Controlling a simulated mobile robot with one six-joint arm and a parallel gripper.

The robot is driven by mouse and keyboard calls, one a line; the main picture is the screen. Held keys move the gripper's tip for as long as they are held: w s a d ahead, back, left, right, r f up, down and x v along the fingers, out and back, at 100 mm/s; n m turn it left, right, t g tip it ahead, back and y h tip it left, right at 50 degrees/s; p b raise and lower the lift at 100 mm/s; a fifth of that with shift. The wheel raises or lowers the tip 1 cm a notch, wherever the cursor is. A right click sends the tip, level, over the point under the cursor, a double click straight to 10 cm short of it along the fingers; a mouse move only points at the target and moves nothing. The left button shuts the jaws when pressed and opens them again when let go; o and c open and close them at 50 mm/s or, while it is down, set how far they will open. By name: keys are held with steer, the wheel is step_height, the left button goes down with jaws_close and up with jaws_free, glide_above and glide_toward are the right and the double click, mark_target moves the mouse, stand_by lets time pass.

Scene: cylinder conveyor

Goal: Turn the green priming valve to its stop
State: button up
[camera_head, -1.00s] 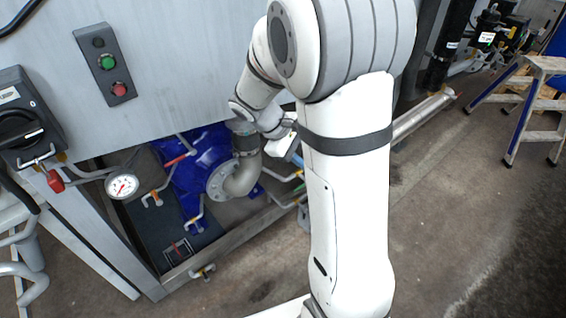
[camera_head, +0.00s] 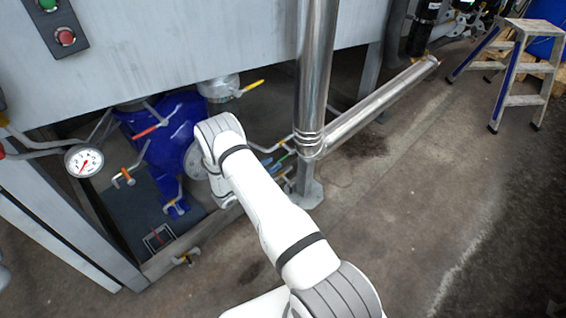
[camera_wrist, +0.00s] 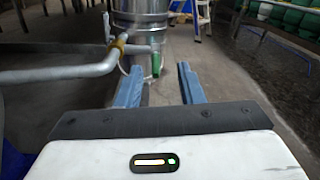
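The green valve handle (camera_wrist: 156,64) hangs down from a grey pipe in the wrist view. It shows between the two blue fingers and ahead of their tips, with no visible contact. My gripper (camera_wrist: 158,76) is open, its fingers well apart with nothing between them. In the head view my gripper (camera_head: 276,163) is small and partly hidden by my wrist, low beside the pipework under the cabinet. A small green patch by the fingers there may be the same handle. The handle's distance from the fingertips is hard to tell.
A grey pipe (camera_wrist: 70,74) with a yellow part crosses at the left of the wrist view. A shiny vertical pipe (camera_head: 315,75) stands right of my gripper in the head view. A blue pump (camera_head: 172,140), a gauge (camera_head: 84,161) and several valve handles lie left.

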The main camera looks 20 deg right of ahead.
mark_target(284, 158)
steer(key=shift+n+t, duration=0.3)
steer(key=shift+n, duration=0.1)
steer(key=x, duration=0.2)
steer(key=f+x, duration=0.1)
steer(key=x, duration=0.4)
steer(key=shift+w+d+f+b, duration=0.15)
steer(key=shift+d+f+b, duration=0.05)
steer(key=shift+f+b, duration=0.2)
jaws_close()
